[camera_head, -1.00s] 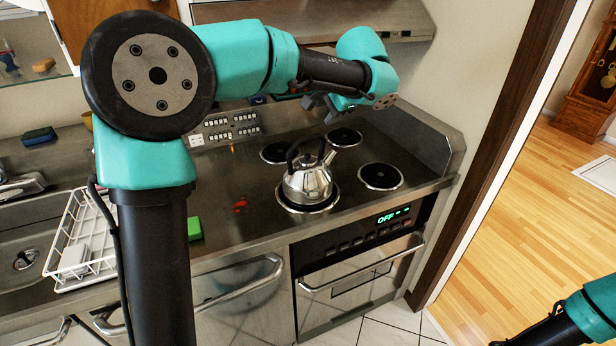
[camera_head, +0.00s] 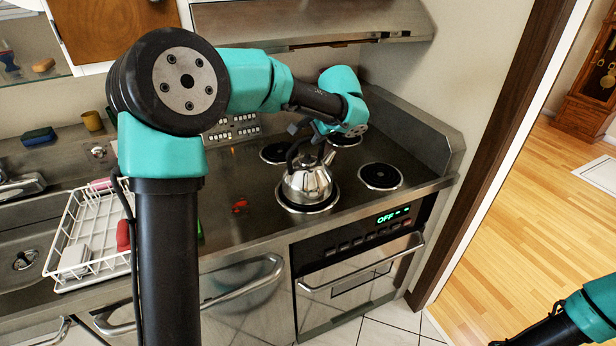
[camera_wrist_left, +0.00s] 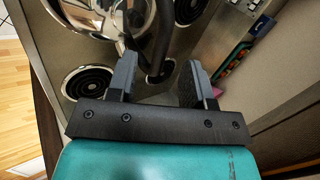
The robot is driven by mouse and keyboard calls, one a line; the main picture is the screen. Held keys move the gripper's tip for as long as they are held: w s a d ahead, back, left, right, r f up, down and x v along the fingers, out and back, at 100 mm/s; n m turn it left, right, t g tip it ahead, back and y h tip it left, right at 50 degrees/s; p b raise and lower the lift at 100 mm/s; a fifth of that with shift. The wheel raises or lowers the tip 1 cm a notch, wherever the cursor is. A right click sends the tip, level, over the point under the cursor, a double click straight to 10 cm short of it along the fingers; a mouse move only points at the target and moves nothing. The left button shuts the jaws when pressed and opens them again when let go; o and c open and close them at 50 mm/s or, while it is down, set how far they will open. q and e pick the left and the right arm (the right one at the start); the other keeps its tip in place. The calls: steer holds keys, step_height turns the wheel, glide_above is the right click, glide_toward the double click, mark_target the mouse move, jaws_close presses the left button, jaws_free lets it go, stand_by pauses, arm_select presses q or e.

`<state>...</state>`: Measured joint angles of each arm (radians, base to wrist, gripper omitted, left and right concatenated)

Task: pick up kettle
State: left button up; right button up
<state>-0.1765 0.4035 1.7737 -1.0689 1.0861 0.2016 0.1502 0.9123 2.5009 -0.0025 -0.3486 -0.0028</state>
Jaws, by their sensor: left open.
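A shiny metal kettle (camera_head: 308,186) with a black handle stands upright on the front left coil burner. My left gripper (camera_head: 301,128) is open just above and behind the kettle, close to its handle. In the left wrist view the kettle's body (camera_wrist_left: 118,14) shows at the top. Its black handle (camera_wrist_left: 156,42) reaches down between the two open fingers (camera_wrist_left: 157,82) in the picture; the fingers are apart from it. My right arm shows only at the lower right corner; its gripper is out of view.
Other coil burners (camera_head: 380,176) are empty. The range hood (camera_head: 310,25) hangs above the hob and a raised metal side wall (camera_head: 420,130) stands at right. A white dish rack (camera_head: 88,235) is at left by the sink. The oven display reads OFF.

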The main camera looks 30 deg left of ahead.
mark_target(309, 137)
arm_select(q)
steer(key=shift+x, duration=2.55)
jaws_close()
steer(key=shift+r, duration=0.1)
